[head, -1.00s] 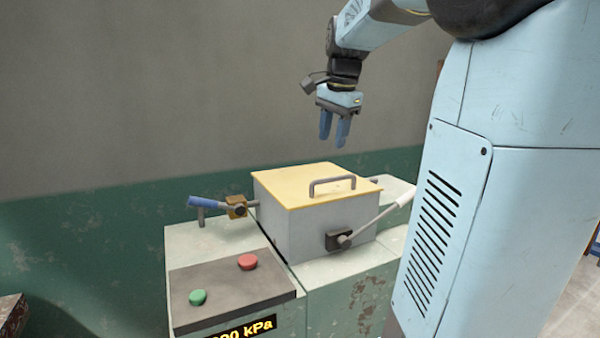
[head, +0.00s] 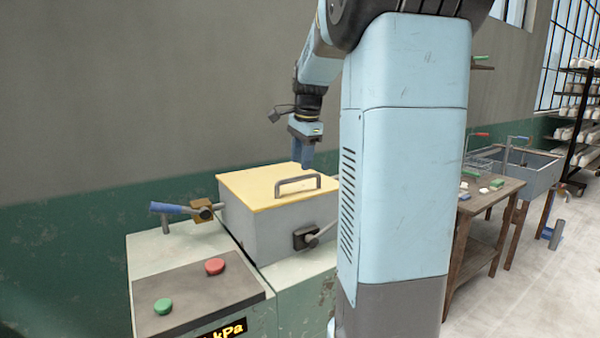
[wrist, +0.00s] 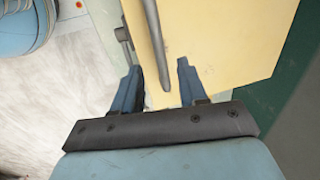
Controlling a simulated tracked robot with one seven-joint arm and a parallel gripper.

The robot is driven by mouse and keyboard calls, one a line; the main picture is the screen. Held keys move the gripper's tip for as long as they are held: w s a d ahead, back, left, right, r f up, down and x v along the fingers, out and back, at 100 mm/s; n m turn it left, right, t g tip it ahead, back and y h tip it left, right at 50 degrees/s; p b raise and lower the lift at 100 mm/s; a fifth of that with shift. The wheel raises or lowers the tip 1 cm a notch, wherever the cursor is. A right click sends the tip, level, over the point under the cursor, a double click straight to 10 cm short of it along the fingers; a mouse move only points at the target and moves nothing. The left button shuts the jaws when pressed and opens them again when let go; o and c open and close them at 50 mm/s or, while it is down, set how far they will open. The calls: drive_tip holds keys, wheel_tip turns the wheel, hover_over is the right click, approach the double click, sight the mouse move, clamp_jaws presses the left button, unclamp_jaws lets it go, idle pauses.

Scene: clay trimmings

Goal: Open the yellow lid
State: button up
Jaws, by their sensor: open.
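The yellow lid (head: 252,190) lies flat and closed on a grey box, with a grey bar handle (head: 298,180) on top. The lid (wrist: 215,40) and its handle (wrist: 152,40) also show in the wrist view. My gripper (head: 306,162) points down behind the handle in the head view; contact with the lid cannot be judged. In the wrist view my gripper (wrist: 160,75) is open, with the handle's near end between the two blue fingers and nothing clamped.
A blue-gripped lever (head: 178,208) sits left of the box. Red (head: 214,266) and green (head: 163,306) buttons are on the panel in front. A wooden table (head: 490,205) stands at right.

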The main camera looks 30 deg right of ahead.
sight(300, 177)
drive_tip(key=shift+w+f, duration=0.25)
drive_tip(key=shift+f, duration=0.9)
drive_tip(key=shift+w+f, duration=0.2)
drive_tip(key=shift+f, duration=0.95)
drive_tip(key=shift+c, duration=0.2)
clamp_jaws()
